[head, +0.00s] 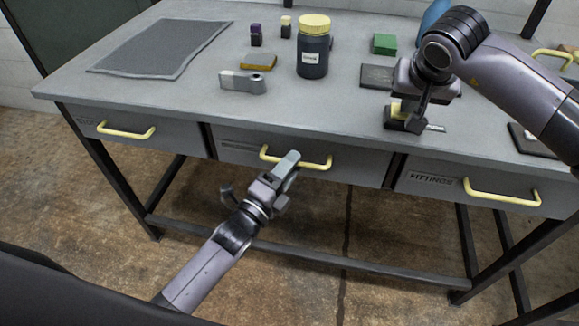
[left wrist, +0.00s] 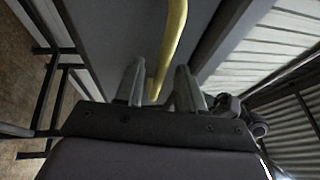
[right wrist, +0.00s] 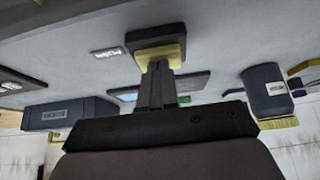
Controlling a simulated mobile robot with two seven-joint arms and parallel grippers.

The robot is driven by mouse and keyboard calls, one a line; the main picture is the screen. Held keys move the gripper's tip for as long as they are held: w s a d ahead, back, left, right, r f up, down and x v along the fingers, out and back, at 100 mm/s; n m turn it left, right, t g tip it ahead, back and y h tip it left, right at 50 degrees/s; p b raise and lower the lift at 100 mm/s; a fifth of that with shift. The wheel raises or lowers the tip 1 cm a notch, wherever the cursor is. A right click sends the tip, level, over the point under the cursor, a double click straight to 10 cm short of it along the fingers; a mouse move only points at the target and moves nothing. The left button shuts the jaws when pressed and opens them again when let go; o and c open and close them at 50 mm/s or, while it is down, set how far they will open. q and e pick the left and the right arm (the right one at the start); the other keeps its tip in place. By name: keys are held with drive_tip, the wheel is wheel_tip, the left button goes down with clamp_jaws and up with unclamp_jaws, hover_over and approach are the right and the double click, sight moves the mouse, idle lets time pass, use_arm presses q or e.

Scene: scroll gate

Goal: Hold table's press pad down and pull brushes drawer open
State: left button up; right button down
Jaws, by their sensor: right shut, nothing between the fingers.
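The table (head: 205,95) has three drawers in its front, all looking shut. The middle drawer (head: 353,174) has a yellow bar handle (head: 318,166); its label is too small to read, so I cannot confirm it is the brushes drawer. My left gripper (head: 289,165) is at this handle. In the left wrist view the handle (left wrist: 174,40) runs between its two parted fingers (left wrist: 157,88). The press pad (head: 396,107) is yellow on a dark block. My right gripper (right wrist: 154,65) is shut, its tips at the pad (right wrist: 174,56); I cannot tell how far it is pressed.
The left drawer (head: 170,142) and the right FITTINGS drawer (head: 425,184) have yellow handles too. A dark jar with yellow lid (head: 313,60), a grey mat (head: 165,47), a green block (head: 384,44) and small items stand on the table. The floor in front is clear.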

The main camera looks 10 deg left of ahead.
use_arm(q)
drive_tip(key=shift+c, duration=0.3)
use_arm(e)
drive_tip(key=shift+s+f, duration=0.1)
drive_tip(key=shift+f, duration=0.1)
use_arm(q)
clamp_jaws()
drive_tip(key=shift+s, duration=3)
drive_tip(key=shift+o, duration=0.3)
unclamp_jaws()
drive_tip(key=v, duration=1.2)
